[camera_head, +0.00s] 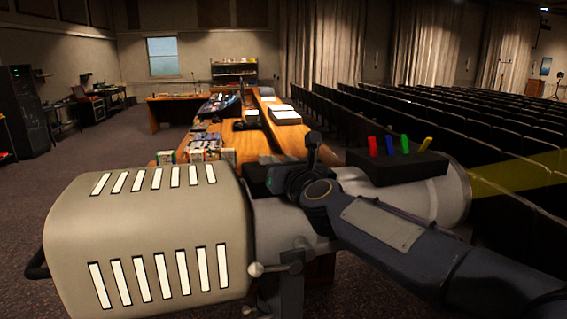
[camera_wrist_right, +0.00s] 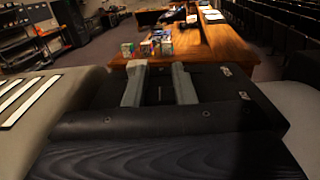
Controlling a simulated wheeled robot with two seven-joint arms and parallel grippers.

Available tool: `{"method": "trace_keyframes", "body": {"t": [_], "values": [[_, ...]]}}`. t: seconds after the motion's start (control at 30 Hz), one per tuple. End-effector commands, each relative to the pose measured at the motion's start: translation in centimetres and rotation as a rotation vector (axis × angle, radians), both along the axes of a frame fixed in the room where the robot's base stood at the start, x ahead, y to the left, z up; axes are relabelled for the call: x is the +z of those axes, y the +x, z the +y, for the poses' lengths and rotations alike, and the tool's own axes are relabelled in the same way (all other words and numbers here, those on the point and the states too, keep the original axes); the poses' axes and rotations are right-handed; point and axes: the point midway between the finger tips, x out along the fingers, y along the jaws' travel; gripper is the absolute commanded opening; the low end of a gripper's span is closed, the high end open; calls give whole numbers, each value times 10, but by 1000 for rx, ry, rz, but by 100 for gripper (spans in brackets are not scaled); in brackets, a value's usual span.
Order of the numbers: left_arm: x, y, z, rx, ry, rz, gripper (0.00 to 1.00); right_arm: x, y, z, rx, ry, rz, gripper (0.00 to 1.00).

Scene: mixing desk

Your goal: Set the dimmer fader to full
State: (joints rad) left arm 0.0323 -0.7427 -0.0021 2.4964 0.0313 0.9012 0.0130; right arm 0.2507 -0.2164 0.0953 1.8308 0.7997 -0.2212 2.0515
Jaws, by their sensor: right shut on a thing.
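A large followspot fills the front of the head view, with a beige vented lamp housing (camera_head: 145,240) on the left and a pale barrel (camera_head: 440,195) on the right. My right arm (camera_head: 410,235) comes in from the lower right, and its wrist lies over the middle of the lamp. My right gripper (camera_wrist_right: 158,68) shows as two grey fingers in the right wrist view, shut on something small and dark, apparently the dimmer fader. The fader itself is hard to make out, and its setting cannot be read. The lamp housing also shows in the right wrist view (camera_wrist_right: 50,100). My left gripper is not in view.
A black box with red, blue, green and yellow levers (camera_head: 398,165) sits on the barrel, right of my wrist. A wooden desk (camera_head: 262,140) with small boxes and papers stands behind the lamp. Seat rows (camera_head: 430,120) fill the right; carpet (camera_head: 80,175) is clear at left.

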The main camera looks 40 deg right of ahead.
Motion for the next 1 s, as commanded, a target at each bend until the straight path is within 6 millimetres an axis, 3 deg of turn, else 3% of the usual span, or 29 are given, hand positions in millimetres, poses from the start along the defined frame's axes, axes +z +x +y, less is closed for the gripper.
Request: {"method": "trace_keyframes", "body": {"t": [0.23,0.53,0.83,0.87,1.0], "values": [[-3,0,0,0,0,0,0,-2,-1,-3,-1,0,0,0],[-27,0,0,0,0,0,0,-3,-16,-45,-2,0,-1,0],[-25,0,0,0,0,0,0,-2,-17,-48,-4,-1,1,0],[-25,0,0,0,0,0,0,-2,-17,-48,-4,-1,1,25],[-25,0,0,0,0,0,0,-2,-17,-48,-3,-1,1,44]]}}
